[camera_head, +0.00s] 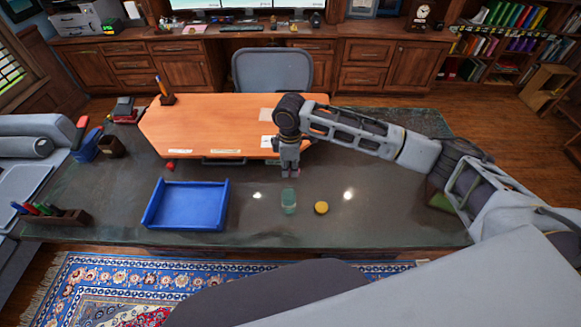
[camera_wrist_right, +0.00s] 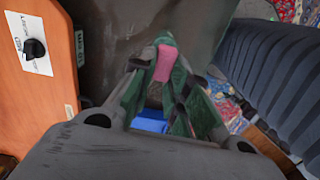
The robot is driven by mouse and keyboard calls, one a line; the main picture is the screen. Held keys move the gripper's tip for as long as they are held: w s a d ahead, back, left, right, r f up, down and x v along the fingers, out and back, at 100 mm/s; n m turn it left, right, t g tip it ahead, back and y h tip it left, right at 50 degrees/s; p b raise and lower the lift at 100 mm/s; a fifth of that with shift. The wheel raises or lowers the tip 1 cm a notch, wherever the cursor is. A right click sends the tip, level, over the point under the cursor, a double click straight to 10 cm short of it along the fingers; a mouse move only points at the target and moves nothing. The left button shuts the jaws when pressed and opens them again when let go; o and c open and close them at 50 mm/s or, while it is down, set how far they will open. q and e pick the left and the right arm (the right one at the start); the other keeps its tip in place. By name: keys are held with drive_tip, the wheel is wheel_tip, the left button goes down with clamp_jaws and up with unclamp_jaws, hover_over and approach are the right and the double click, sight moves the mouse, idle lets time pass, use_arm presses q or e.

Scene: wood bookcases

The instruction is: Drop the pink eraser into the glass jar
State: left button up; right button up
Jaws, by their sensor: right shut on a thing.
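The glass jar (camera_head: 289,201) stands upright and uncovered on the dark desk top, right of the blue tray. A round yellow lid (camera_head: 321,207) lies beside it. My right gripper (camera_head: 290,175) points down just behind the jar in the head view, apart from it. In the wrist view the right gripper (camera_wrist_right: 167,75) is shut on the pink eraser (camera_wrist_right: 165,63), held between its fingertips. I cannot clearly make out the jar in the wrist view. My left gripper is not in view.
A blue tray (camera_head: 187,204) lies left of the jar. An orange board (camera_head: 210,125) covers the desk's back part. A pen holder (camera_head: 48,215) stands at the left edge, and a small red thing (camera_head: 171,166) lies behind the tray. The desk right of the lid is clear.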

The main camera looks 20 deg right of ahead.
drive_tip(key=shift+a, duration=0.2)
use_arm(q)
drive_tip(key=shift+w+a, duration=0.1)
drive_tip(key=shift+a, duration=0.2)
use_arm(e)
drive_tip(key=shift+n, duration=0.3)
drive_tip(key=shift+f, duration=0.15)
drive_tip(key=shift+f, duration=1.05)
use_arm(q)
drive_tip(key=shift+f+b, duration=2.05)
drive_tip(key=shift+b, duration=0.1)
use_arm(e)
drive_tip(key=shift+f, duration=1.8)
